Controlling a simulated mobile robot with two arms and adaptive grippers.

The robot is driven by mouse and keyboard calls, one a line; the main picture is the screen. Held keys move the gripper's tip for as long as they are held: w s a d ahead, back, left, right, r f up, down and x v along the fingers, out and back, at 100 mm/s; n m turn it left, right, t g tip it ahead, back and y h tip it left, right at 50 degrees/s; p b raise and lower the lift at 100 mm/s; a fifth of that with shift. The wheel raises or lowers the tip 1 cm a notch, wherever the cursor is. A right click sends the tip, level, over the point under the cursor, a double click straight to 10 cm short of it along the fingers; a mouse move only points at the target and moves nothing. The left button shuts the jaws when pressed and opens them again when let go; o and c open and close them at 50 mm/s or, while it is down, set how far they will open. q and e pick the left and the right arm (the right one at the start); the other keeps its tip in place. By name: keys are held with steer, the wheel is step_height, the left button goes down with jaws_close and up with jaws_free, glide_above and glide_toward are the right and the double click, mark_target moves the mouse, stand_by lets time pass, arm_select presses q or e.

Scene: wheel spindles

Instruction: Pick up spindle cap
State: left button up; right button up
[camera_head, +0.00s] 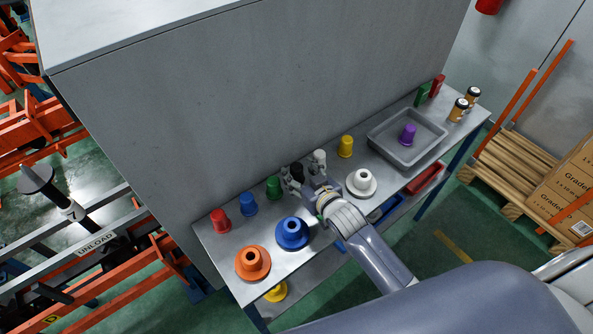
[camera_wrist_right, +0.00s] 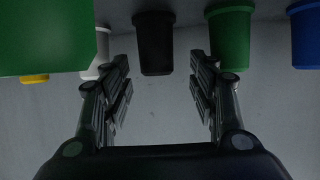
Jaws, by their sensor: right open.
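Cup-like caps stand in a row along the back of the grey table (camera_head: 222,262): red (camera_head: 220,221), blue (camera_head: 248,203), green (camera_head: 273,187), black (camera_head: 297,170), white (camera_head: 319,158) and yellow (camera_head: 345,146). My right gripper (camera_head: 300,180) reaches over the table to the black cap and partly hides it. In the wrist view its open fingers (camera_wrist_right: 160,62) stand apart, with the black cap (camera_wrist_right: 154,42) ahead between the tips, not gripped. The green cap (camera_wrist_right: 230,38) is close by the right-hand finger. The white cap (camera_wrist_right: 99,62) is beyond the left-hand one. My left gripper is not seen.
Orange (camera_head: 252,262), blue (camera_head: 292,233) and white (camera_head: 361,182) flanged spindle parts stand along the front. A grey tray (camera_head: 380,143) holds a purple cap (camera_head: 408,134). A grey wall (camera_head: 240,100) rises behind the row. A large green shape (camera_wrist_right: 45,38) fills the wrist view's upper left.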

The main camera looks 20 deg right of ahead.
mark_target(299, 170)
steer(key=shift+p+x, duration=0.3)
steer(key=shift+x, duration=1.55)
steer(key=shift+d, duration=0.2)
steer(key=c, duration=1)
steer(key=shift+s, duration=0.1)
steer(key=shift+c, duration=0.2)
